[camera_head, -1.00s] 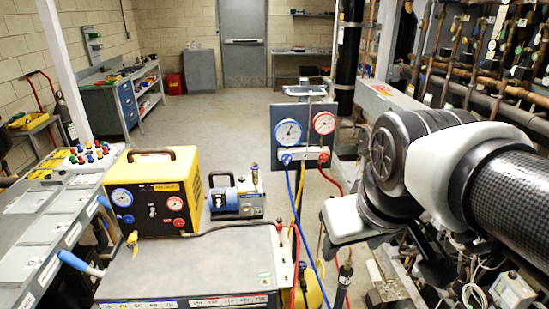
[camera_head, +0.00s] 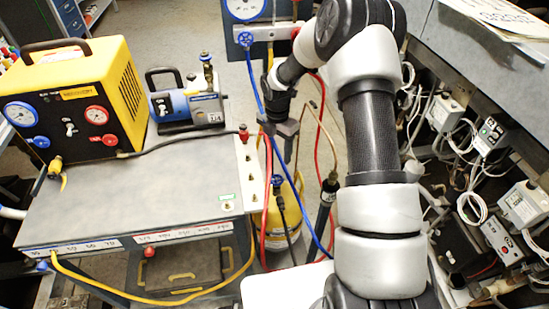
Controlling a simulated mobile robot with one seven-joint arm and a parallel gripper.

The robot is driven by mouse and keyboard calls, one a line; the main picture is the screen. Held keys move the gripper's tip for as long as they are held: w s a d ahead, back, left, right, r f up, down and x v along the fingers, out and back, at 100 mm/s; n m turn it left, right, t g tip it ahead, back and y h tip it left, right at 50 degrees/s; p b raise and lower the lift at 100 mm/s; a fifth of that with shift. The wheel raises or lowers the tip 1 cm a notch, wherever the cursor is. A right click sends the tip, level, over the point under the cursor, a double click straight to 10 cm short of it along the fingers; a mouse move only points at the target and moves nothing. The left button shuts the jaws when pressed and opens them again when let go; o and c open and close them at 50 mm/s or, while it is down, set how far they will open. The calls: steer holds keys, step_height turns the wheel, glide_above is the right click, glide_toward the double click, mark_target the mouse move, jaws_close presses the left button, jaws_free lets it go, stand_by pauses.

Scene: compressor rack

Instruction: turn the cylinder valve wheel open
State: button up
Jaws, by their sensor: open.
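A yellow cylinder (camera_head: 273,236) stands on the floor just right of the grey-topped cart. A small blue wheel (camera_head: 277,180) shows at its top, with a dark stem or hose below it. My gripper (camera_head: 279,131) hangs from the arm's end, pointing down, above and apart from the wheel. Its dark fingers are open, with nothing seen between them.
The cart (camera_head: 110,205) carries a yellow recovery machine (camera_head: 75,100) and a blue pump (camera_head: 188,105). A gauge manifold (camera_head: 262,33) stands behind my gripper. A black-handled rod (camera_head: 326,205) rises right of the cylinder. Wired boxes (camera_head: 525,203) crowd the right side.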

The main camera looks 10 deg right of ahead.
steer(key=n, duration=0.1)
glide_above(277, 179)
step_height(277, 179, down, 5)
step_height(277, 179, down, 9)
steer(key=b, duration=0.6)
steer(key=shift+w+r+b, duration=0.1)
steer(key=shift+r+b, duration=0.05)
steer(key=shift+b, duration=0.15)
steer(key=shift+m, duration=0.5)
steer(key=m, duration=0.5)
steer(key=shift+a+r, duration=0.15)
steer(key=shift+r, duration=0.1)
steer(key=shift+f+m, duration=0.25)
steer(key=shift+m, duration=0.85)
steer(key=m+b, duration=0.1)
steer(key=m, duration=0.6)
steer(key=shift+r+m+b, duration=0.1)
steer(key=shift+m+b, duration=0.25)
steer(key=shift+m, duration=0.05)
steer(key=m, duration=0.4)
steer(key=shift+m, duration=0.3)
steer(key=shift+c, duration=0.3)
